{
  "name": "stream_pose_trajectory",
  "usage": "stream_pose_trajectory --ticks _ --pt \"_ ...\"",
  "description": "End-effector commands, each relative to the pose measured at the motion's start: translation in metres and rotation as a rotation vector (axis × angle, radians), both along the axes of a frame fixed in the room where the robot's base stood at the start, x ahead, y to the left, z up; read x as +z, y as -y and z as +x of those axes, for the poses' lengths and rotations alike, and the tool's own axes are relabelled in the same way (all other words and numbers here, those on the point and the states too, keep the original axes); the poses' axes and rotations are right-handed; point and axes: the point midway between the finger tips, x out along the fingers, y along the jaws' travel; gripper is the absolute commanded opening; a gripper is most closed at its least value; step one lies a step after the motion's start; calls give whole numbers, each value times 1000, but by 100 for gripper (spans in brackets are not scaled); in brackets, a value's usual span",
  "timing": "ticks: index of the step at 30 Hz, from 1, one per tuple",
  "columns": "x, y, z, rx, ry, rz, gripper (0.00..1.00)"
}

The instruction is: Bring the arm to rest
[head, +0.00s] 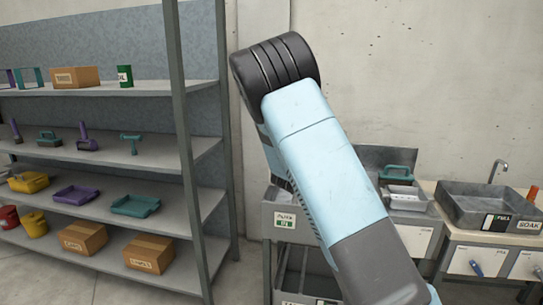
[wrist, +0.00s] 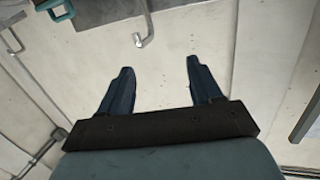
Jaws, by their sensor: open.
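My arm (head: 328,165) rises from the bottom of the head view and leans up and left, in front of the wall and a grey cart. Its dark rounded joint (head: 275,62) is at the top. My gripper is not visible in the head view; the arm hides it or it is out of frame. In the wrist view my gripper (wrist: 157,82) shows two dark blue fingers spread wide apart. Nothing is between them but pale wall behind. The gripper is open and empty, touching nothing that I can see.
A grey shelf rack (head: 185,150) with boxes, trays and tools stands at the left. A grey cart (head: 292,228) is partly behind my arm. A sink (head: 488,207) with a tap (head: 497,168) is at the right. The upper right wall area is clear.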

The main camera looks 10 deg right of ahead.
Motion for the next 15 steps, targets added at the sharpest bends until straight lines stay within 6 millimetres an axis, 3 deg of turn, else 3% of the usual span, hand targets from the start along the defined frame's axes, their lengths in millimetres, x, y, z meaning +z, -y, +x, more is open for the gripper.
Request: stream_pose_trajectory --ticks 8,15 --pt "24 6 -27 120 -134 220 64" --pt "51 -1 -66 249 -244 367 64"
